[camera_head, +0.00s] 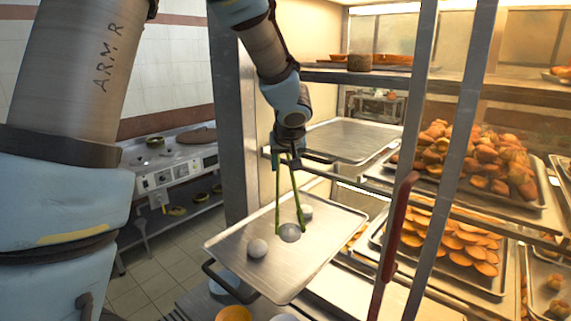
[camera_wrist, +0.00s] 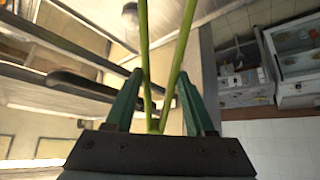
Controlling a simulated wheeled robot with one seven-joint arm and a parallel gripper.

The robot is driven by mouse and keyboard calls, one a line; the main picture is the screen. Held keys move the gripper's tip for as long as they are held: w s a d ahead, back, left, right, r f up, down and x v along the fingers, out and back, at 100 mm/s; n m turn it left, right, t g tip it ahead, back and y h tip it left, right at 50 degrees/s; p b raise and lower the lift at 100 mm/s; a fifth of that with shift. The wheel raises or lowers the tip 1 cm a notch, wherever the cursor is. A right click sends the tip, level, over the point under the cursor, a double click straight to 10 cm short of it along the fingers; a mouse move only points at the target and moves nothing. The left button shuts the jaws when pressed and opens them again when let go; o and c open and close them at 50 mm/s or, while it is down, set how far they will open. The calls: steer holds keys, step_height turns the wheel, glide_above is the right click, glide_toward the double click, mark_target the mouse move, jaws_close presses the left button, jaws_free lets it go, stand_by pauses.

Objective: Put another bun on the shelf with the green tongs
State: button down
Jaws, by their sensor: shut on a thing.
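My gripper (camera_head: 286,160) is shut on the green tongs (camera_head: 297,190), which hang down with their arms spread. In the wrist view my gripper (camera_wrist: 162,95) has the tongs (camera_wrist: 143,45) between its fingers. A pale round bun (camera_head: 289,233) is between the tong tips, low over or on a metal tray (camera_head: 225,245); I cannot tell whether the tips pinch it. Another bun (camera_head: 257,248) lies to the left on this tray, and one (camera_head: 306,212) lies behind the tips. A bare metal tray (camera_head: 350,140) sits on the shelf above and behind.
A metal upright (camera_head: 440,150) and a red handle (camera_head: 393,240) stand right of the tray. Shelf trays at right hold piled brown pastries (camera_head: 470,160) and flat orange ones (camera_head: 450,245). A stove counter (camera_head: 180,165) is at back left. Bowls (camera_head: 233,314) sit below the tray.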

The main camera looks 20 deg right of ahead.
step_height(320, 180, down, 9)
steer(key=b, duration=0.9)
steer(key=c, duration=0.7)
jaws_free()
steer(key=shift+c, duration=0.3)
steer(key=shift+c, duration=0.4)
steer(key=shift+o, duration=1)
